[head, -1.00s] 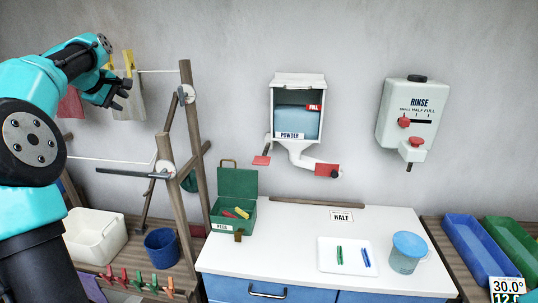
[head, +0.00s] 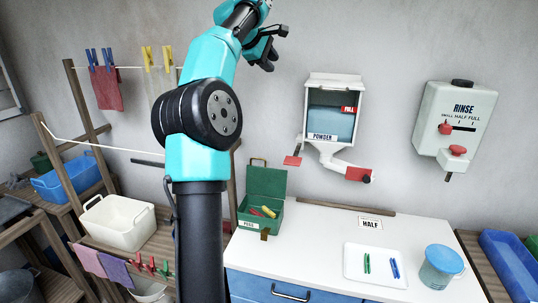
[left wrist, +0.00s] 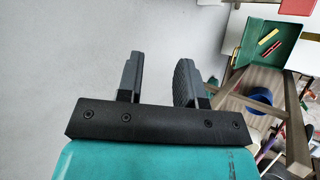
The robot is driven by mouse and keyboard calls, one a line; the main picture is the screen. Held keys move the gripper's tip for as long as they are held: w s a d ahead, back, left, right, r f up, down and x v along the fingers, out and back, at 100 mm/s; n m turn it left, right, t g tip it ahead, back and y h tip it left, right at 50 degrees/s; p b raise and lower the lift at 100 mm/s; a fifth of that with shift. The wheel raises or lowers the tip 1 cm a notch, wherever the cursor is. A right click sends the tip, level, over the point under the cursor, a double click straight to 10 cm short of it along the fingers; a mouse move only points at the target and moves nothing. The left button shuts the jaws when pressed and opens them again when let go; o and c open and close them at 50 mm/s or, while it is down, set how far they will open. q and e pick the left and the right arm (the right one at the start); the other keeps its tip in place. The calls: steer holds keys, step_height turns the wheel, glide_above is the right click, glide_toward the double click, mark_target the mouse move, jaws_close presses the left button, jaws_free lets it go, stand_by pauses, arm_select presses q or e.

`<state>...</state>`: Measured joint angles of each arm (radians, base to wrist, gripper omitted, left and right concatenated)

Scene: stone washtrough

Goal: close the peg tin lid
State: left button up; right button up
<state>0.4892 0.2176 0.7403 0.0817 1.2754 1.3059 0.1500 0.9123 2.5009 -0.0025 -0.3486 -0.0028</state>
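The green peg tin (head: 246,224) stands at the left end of the white counter. Its lid (head: 266,181) is open, standing up at the back, with a handle on top. A yellow peg (head: 269,211) and a red peg (head: 257,212) lie inside. In the left wrist view the open tin (left wrist: 277,40) shows at upper right. My left gripper (head: 272,47) is high against the wall, well above the tin and touching nothing. Its two fingers stand apart and empty in the left wrist view (left wrist: 160,75). My right gripper is not in view.
A powder dispenser (head: 333,110) and a rinse dispenser (head: 453,115) hang on the wall. A white tray (head: 376,277) with pegs and a blue-lidded jug (head: 440,268) stand on the counter. A wooden drying rack (head: 80,125) and a white basin (head: 118,221) are at left.

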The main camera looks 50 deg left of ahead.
arm_select(q)
steer(key=a+f+n+g, duration=0.1)
steer(key=f+g, duration=0.3)
steer(key=f, duration=0.4)
steer(key=s+a+f+n+g+h, duration=0.1)
steer(key=a+f+g, duration=0.3)
steer(key=f, duration=0.5)
steer(key=shift+s+n+g, duration=0.3)
steer(key=shift+n+g, duration=0.5)
steer(key=shift+f, duration=0.1)
